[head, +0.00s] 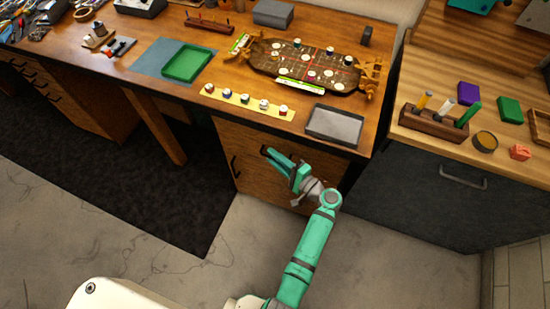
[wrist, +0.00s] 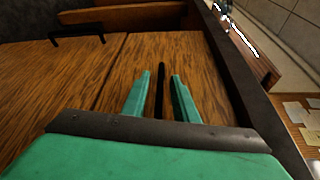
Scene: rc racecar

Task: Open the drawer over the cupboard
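The wooden drawer front (wrist: 180,55) fills the right part of the wood in the wrist view, turned sideways. A seam divides it from the cupboard door (wrist: 55,75), which bears a dark handle (wrist: 76,38). My gripper (wrist: 161,78) is open. Its two teal fingers lie on either side of the drawer's dark bar handle (wrist: 160,85), with a small gap on each side. The drawer looks shut. In the head view my gripper (head: 280,160) is at the front of the wooden cabinet (head: 228,138), under the desk top, and hides much of the drawer.
A dark cabinet (head: 430,205) stands to the right. The floor (head: 230,240) in front is clear.

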